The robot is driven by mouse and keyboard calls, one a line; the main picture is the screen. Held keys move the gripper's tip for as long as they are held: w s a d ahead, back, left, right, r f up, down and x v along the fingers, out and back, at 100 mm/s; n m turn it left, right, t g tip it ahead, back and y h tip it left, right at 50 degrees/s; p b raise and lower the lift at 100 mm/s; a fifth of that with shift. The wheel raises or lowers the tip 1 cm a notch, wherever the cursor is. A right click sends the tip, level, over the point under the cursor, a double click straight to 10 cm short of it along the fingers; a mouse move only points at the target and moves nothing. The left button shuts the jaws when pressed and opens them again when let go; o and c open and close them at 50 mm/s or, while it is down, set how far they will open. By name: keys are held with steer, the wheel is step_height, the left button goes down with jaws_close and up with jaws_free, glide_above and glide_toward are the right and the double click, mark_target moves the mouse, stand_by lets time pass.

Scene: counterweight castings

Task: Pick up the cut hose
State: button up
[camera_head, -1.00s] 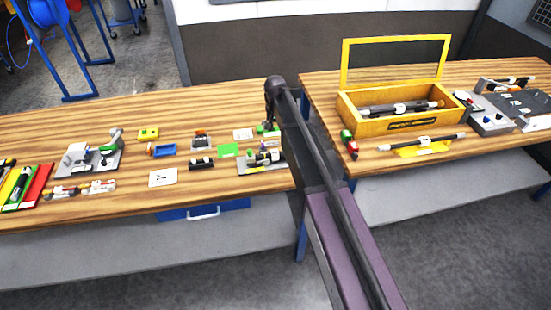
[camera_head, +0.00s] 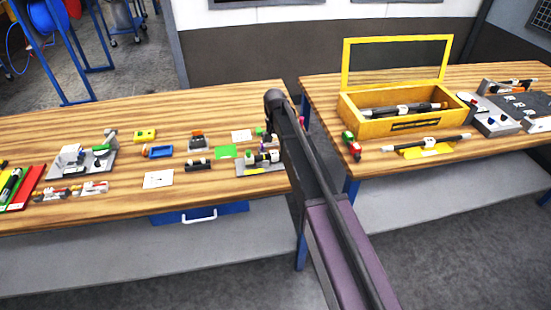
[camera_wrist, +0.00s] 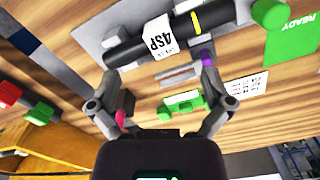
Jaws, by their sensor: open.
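The cut hose, a short black cylinder with a white 4SP label and a yellow band (camera_wrist: 185,30), lies on a grey plate (camera_wrist: 92,33) in the wrist view. In the head view it lies on that plate near the right end of the left table (camera_head: 271,157). My gripper (camera_wrist: 158,78) is open and empty. Its two fingers spread on the near side of the hose in the wrist view, apart along its length. I cannot tell how high it is above the hose. In the head view my arm hides the gripper.
A green READY card (camera_wrist: 292,38), a printed white card (camera_wrist: 247,86) and a green-and-white item (camera_wrist: 183,103) lie close by. A yellow open-lidded box (camera_head: 380,127) and a long hose on a yellow stand (camera_head: 425,150) are on the right table. A gap separates the tables.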

mark_target(274, 153)
stand_by(0.3)
steer(key=shift+a+f+b, duration=0.1)
steer(key=shift+f+b, duration=2.5)
steer(key=shift+s+r, duration=0.1)
steer(key=shift+s, duration=0.05)
steer(key=c, duration=0.8)
